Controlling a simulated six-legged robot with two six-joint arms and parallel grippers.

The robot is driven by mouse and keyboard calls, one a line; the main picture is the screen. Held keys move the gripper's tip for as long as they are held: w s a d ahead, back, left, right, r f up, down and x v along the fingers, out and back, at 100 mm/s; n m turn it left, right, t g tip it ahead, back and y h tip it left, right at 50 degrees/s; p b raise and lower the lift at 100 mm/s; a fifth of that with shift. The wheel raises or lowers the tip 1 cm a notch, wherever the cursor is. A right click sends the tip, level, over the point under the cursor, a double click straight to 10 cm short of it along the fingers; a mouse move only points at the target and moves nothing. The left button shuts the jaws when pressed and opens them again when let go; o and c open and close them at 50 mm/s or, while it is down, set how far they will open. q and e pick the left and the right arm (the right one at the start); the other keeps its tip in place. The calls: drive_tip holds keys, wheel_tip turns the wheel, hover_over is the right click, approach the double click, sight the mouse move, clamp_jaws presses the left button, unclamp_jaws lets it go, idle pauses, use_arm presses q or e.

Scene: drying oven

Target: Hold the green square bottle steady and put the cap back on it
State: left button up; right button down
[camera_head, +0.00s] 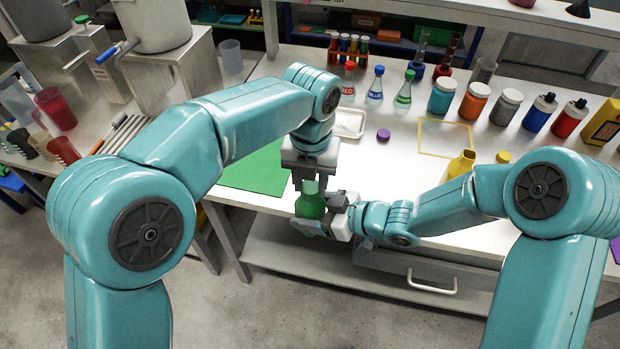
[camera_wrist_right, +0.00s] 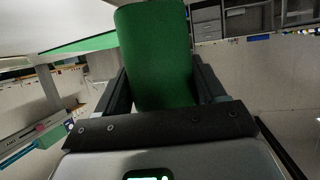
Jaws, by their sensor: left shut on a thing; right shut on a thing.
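The green bottle (camera_head: 309,207) is in the air just in front of the bench edge, roughly upright. My right gripper (camera_head: 322,212) is shut on its body from the right. In the right wrist view the green body (camera_wrist_right: 155,55) stands between the two fingers. My left gripper (camera_head: 309,183) points down from above and is shut at the bottle's top. A lighter green piece shows between its fingers, seemingly the cap. The fingers hide most of it, so I cannot tell whether it is seated on the neck.
A green mat (camera_head: 252,168) and a small white tray (camera_head: 349,123) lie on the bench. A purple cap (camera_head: 383,135) lies near an empty yellow outline (camera_head: 445,137). A yellow bottle (camera_head: 461,163) stands by my right arm. Flasks and several jars line the back.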

use_arm(q)
drive_tip(key=shift+m, duration=0.5)
drive_tip(key=o, duration=1)
drive_tip(key=shift+r, duration=2.25)
drive_tip(key=shift+c, duration=0.2)
